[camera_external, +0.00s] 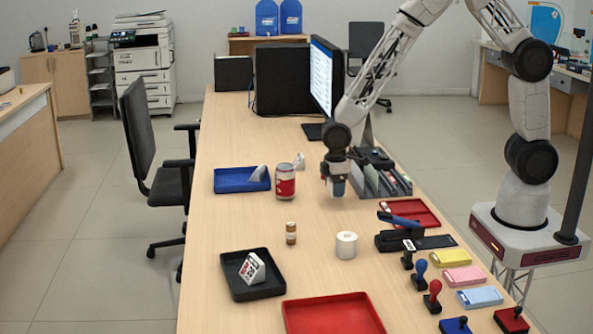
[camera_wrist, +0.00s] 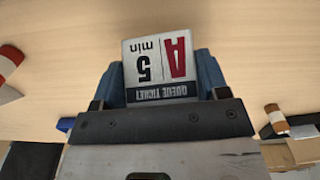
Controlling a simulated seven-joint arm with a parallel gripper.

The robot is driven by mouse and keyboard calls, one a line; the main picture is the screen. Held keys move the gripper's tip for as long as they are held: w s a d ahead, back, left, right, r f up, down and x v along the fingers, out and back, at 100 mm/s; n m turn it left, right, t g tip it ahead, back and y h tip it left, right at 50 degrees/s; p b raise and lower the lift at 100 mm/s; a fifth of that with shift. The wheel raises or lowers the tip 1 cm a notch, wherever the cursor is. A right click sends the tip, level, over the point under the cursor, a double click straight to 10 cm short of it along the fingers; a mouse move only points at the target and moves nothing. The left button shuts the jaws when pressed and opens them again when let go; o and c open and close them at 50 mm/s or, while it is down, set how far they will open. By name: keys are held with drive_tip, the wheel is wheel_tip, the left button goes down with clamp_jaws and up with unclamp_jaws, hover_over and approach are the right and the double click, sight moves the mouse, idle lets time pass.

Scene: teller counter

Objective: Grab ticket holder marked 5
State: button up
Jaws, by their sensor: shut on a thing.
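My gripper (camera_external: 337,188) hangs just above the wooden counter, left of the grey pen organizer. In the wrist view my gripper (camera_wrist: 161,88) has its blue fingers on both sides of a white ticket holder (camera_wrist: 150,66). Its face shows upside down: a red A, a black 5 with "min", and a dark "QUEUE TICKET" band. The fingers are shut on it. In the external view the fingers mostly hide it. Another holder (camera_external: 252,268) sits tilted in the black tray (camera_external: 238,290). A white piece (camera_external: 257,173) lies in the blue tray (camera_external: 225,183).
A red-and-white can (camera_external: 285,182) and a small white piece (camera_external: 300,161) stand left of my gripper. The organizer (camera_external: 383,180) and monitor (camera_external: 323,75) are close by. The empty red tray (camera_external: 335,314) lies in front.

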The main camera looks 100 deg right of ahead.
drive_tip(key=shift+r, duration=3.55)
